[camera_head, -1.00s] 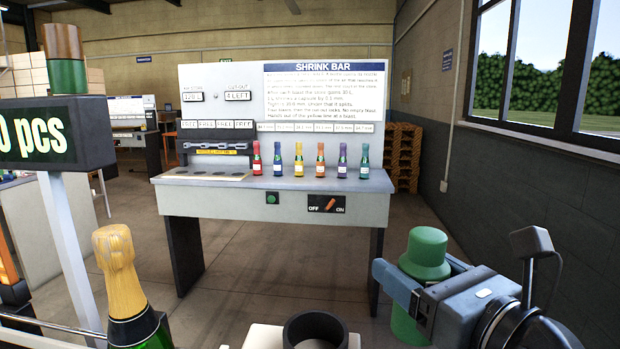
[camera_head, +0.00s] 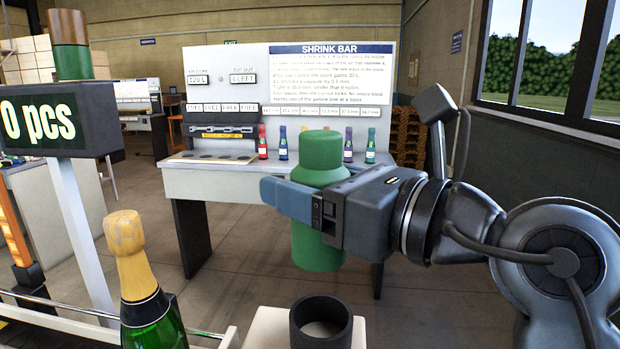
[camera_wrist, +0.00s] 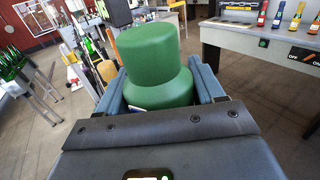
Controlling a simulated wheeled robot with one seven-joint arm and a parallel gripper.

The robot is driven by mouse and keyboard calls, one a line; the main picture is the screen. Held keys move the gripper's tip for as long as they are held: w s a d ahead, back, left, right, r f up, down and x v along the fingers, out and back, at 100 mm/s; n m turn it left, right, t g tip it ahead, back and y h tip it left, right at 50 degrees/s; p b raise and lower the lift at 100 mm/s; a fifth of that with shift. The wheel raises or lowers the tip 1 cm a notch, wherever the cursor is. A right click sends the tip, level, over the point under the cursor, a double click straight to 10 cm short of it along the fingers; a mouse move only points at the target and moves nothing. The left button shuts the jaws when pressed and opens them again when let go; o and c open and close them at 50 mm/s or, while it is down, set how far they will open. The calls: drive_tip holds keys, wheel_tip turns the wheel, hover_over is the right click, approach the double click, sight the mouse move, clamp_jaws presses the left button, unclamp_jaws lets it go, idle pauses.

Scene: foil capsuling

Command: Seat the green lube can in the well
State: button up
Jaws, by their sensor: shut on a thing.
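The green lube can (camera_head: 318,245) is held upright in my gripper (camera_head: 300,200), above and a little behind the well in the head view. In the wrist view the can (camera_wrist: 151,62) stands between both fingers of my gripper (camera_wrist: 155,88), which are shut around its neck area. The well is a dark round ring (camera_head: 321,322) on a pale block at the bottom of the head view. Nothing shows inside the part of the ring that I can see. The can's base is clear of the ring.
A gold-foiled bottle (camera_head: 146,290) stands just left of the well. A counter sign (camera_head: 45,122) on a post is further left. The Shrink Bar bench (camera_head: 215,180) with several small coloured bottles stands behind. Open floor lies between.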

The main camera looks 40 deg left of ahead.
drive_tip(key=shift+f+b, duration=3.45)
drive_tip(key=shift+f, duration=1.8)
clamp_jaws()
drive_tip(key=shift+s+f+b, duration=0.15)
drive_tip(key=shift+f+b, duration=0.95)
drive_tip(key=shift+f, duration=0.35)
drive_tip(key=o, duration=1.1)
unclamp_jaws()
drive_tip(key=shift+a, duration=0.2)
drive_tip(key=o, duration=0.3)
drive_tip(key=shift+d+r, duration=0.15)
drive_tip(key=shift+r, duration=0.1)
drive_tip(key=shift+o, duration=0.2)
drive_tip(key=shift+d+b, duration=0.6)
drive_tip(key=shift+d, duration=3.3)
